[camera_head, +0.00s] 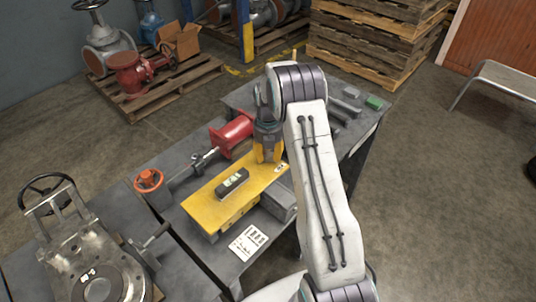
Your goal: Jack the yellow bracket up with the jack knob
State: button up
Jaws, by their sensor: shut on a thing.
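The yellow bracket (203,209) is a long flat bar on the dark workbench. It runs diagonally from the lower left to the far right end, and a dark block with a light label (232,184) rests on it. My gripper (267,157) points down at the bracket's far end, its yellow fingers shut. The fingers hide the thing between them; their place at the bracket's end fits the jack knob, which I cannot see clearly. A grey block (280,202) stands beside the bracket's right side. Any gap under the bracket is too small to tell.
A red cylinder (232,133) with a rod and an orange-red handwheel (149,180) lies behind the bracket. A printed card (249,242) lies in front. A metal valve assembly (95,260) fills the lower left.

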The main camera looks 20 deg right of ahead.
jog(key=m, duration=0.6)
jog(key=shift+s+a+f+b, duration=0.1)
jog(key=shift+s+f+b, duration=0.05)
jog(key=shift+b, duration=0.15)
jog(key=m, duration=0.6)
jog(key=shift+m, duration=0.4)
jog(key=m, duration=1.1)
jog(key=shift+w+m, duration=0.2)
jog(key=shift+m, duration=0.1)
jog(key=o, duration=1.2)
jog(key=shift+r, duration=0.2)
